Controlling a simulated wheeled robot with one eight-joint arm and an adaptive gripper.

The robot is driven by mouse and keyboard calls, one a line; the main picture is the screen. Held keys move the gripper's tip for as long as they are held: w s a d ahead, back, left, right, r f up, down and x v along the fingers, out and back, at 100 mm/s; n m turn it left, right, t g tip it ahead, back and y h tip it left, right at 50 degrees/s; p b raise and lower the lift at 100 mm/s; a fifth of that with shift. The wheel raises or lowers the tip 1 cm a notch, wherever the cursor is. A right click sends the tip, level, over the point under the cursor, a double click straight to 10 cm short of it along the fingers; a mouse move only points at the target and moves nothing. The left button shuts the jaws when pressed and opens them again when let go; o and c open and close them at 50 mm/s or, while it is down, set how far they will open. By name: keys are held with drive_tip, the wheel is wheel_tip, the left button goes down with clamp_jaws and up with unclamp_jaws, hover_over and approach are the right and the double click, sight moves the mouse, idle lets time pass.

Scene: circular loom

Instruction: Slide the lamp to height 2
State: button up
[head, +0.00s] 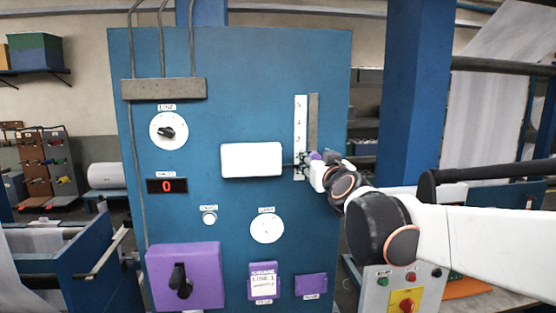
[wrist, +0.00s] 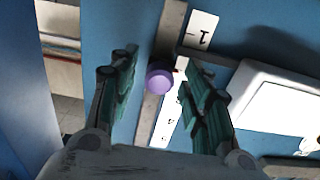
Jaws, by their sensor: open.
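The lamp is a white box (head: 251,159) on the blue panel, joined by a dark bar (wrist: 208,58) to a grey vertical rail (head: 313,115). A white number scale (head: 300,120) runs beside the rail, with 5, 4 and 3 readable above my gripper. The bar crosses the scale's lower part; the wrist view shows a "1" close to it. A round purple knob (wrist: 159,79) sits on the rail. My gripper (head: 309,161) is at the knob, hiding much of it in the head view. In the wrist view my gripper (wrist: 161,65) is open, with the knob between its fingers; I see no contact.
The panel also carries a dial (head: 168,131), a red display reading 0 (head: 167,185), a round gauge (head: 267,228) and a purple box with a dark handle (head: 185,276). A grey control box with buttons (head: 404,290) stands at lower right, below my arm.

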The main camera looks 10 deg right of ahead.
drive_tip(key=s, duration=1.1)
